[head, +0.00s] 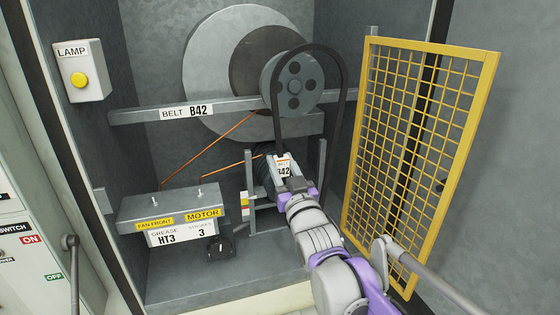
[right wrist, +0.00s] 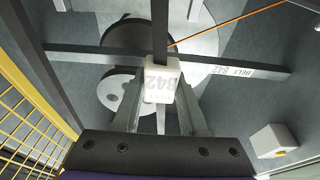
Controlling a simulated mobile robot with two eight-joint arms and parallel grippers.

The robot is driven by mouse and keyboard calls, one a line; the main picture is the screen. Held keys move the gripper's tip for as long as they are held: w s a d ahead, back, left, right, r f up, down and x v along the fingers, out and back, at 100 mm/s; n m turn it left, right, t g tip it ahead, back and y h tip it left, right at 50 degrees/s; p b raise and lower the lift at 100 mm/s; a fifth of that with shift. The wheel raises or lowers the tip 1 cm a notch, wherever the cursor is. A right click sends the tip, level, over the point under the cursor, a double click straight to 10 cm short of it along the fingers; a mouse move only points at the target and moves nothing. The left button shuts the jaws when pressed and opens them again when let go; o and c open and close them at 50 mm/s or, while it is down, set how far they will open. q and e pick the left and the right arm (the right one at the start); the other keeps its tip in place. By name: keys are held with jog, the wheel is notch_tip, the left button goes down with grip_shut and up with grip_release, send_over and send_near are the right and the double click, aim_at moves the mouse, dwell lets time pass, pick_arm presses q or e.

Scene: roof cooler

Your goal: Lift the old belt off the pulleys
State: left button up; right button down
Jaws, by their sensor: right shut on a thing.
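The old belt (head: 345,95) is a black loop. Its top curves above and to the right of the grey upper pulley (head: 303,75), and its left strand crosses in front of that pulley's face. My right gripper (head: 284,170) is shut on the belt at its white B42 tag. The right wrist view shows the tag (right wrist: 162,85) between my right gripper's fingers (right wrist: 160,105), with the black belt (right wrist: 160,30) running away above it. The dark lower pulley (head: 264,178) is partly hidden behind the gripper. My left gripper is out of view.
A yellow mesh guard (head: 408,135) stands open at the right, close to my right arm. A grey crossbar (head: 145,115) labelled BELT B42 spans the cabinet. A motor box (head: 170,208) sits lower left, and a lamp switch box (head: 80,72) is on the left wall.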

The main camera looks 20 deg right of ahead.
jog(key=s+p, duration=0.1)
jog(key=s, duration=0.5)
jog(key=shift+s+d+r+p, duration=0.15)
jog(key=shift+s+r+p, duration=0.05)
jog(key=shift+r+p, duration=0.15)
dwell(0.7)
jog(key=shift+f, duration=0.1)
dwell(0.6)
